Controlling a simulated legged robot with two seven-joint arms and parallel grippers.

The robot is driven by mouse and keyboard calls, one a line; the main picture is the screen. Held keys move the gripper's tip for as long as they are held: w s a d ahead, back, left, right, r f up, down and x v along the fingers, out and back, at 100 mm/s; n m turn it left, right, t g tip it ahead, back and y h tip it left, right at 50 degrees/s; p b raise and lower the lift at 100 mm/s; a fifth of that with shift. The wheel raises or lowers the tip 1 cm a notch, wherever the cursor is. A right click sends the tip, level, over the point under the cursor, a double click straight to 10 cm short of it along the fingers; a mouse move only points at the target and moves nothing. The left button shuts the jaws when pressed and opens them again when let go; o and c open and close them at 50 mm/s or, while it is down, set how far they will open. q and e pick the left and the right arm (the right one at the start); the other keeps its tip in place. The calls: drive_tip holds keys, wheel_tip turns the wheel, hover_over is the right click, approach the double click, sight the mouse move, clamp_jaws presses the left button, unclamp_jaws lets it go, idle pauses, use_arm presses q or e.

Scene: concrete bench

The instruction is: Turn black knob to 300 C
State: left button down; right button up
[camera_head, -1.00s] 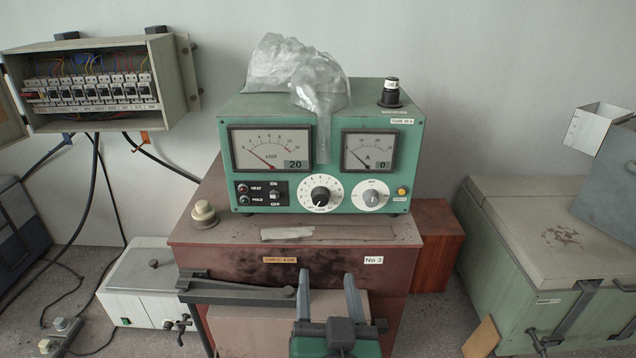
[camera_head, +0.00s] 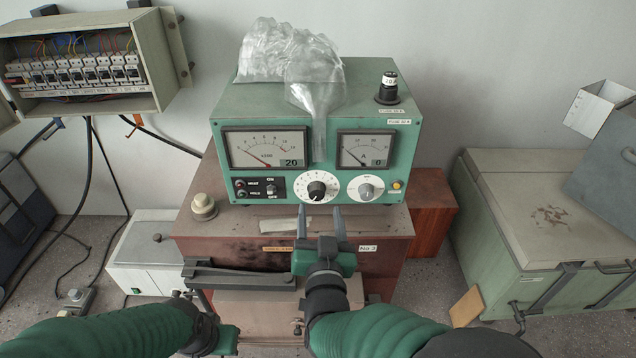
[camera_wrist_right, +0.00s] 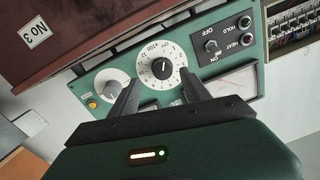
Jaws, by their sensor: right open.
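The black knob (camera_head: 317,188) sits in a round white numbered dial on the front of the green control box (camera_head: 405,155). In the right wrist view the knob (camera_wrist_right: 162,68) shows upside down, with a light pointer mark; its exact setting is too small to read. My right gripper (camera_head: 320,213) is open and empty, just in front of and below the knob. In the right wrist view its fingers (camera_wrist_right: 161,86) stand apart, with the knob beyond the gap, untouched as far as I can tell. Part of my left gripper (camera_head: 227,341) shows low at left; its fingers are hidden.
A grey knob (camera_head: 366,190) on a white dial is right of the black one. Switches (camera_head: 272,190) are to its left. A plastic bag (camera_head: 313,90) hangs over the box between two meters. The brown furnace (camera_head: 240,225) below has a ledge and dark handle bar (camera_head: 238,277).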

sight(317, 196)
drive_tip(key=w, duration=0.1)
drive_tip(key=w+p, duration=0.1)
drive_tip(key=w, duration=0.2)
drive_tip(key=shift+w+a+r+p, duration=0.15)
drive_tip(key=shift+r+p, duration=0.15)
drive_tip(key=shift+w+a+f, duration=0.1)
drive_tip(key=shift+w+a, duration=0.1)
drive_tip(key=shift+w, duration=0.1)
drive_tip(key=shift+w+a+f, duration=0.1)
drive_tip(key=shift+w+a, duration=0.05)
drive_tip(key=shift+d, duration=0.25)
drive_tip(key=c, duration=0.9)
clamp_jaws()
